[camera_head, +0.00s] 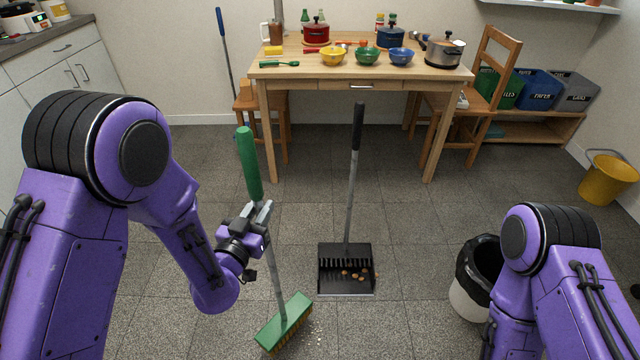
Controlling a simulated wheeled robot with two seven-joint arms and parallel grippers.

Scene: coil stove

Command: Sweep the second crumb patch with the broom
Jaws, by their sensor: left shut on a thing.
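The broom (275,270) has a green grip, a grey shaft and a green head (283,322) with pale bristles. Its head is on the floor at the lower middle and the shaft leans up to the left. My left gripper (260,213) is shut on the broom just below the green grip. Small pale crumbs (318,336) lie on the floor beside the right end of the head. The black long-handled dustpan (346,256) stands upright to the right of the broom, with several brown crumbs (356,274) in it. My right gripper is out of view; only that arm shows.
A white bin with a black liner (470,300) stands right of the dustpan, partly behind my right arm. A wooden table (300,82) with pots and bowls stands at the back, with chairs at both sides. A yellow bucket (607,180) is far right. The floor between is clear.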

